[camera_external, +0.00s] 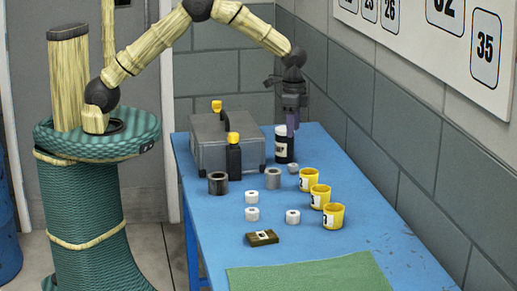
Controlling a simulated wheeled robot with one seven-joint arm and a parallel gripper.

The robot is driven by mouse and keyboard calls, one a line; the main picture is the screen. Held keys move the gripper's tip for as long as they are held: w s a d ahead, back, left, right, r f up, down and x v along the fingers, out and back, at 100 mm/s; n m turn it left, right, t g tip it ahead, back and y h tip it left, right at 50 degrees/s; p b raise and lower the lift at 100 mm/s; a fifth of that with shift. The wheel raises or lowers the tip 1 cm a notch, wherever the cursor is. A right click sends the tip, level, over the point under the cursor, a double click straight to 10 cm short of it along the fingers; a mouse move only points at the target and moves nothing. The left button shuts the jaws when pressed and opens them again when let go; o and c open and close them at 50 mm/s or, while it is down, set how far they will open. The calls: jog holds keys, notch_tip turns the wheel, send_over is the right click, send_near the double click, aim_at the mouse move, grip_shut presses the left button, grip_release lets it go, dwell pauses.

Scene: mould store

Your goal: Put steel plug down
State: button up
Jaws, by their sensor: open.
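My gripper (291,128) points down over the far part of the blue table (215,235), with its jaws open. Its fingertips overlap the top of a black can with a white label (284,150) in this view; I cannot tell whether they touch it. No plug shows clearly between the fingers. A small grey cylinder (293,168) stands on the table just in front of the can, below the gripper. A larger grey cylinder (274,179) stands to its left. Either could be the steel plug; I cannot tell which.
A dark cylinder (217,184), several white rings (252,197), yellow cups (333,217) and a brown block (262,238) stand nearer. A green mat (310,275) lies in front.

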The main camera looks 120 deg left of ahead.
jog(key=shift+d, duration=0.1)
jog(key=s+d+r+m+t, duration=0.1)
jog(key=s+d+r, duration=0.1)
jog(key=d, duration=0.7)
jog(key=s+d+r+m, duration=0.1)
jog(key=d+r, duration=0.2)
jog(key=d, duration=0.7)
jog(key=s+d+m+t, duration=0.1)
jog(key=s+d, duration=1.3)
jog(key=shift+r+t, duration=0.3)
jog(key=shift+r, duration=0.05)
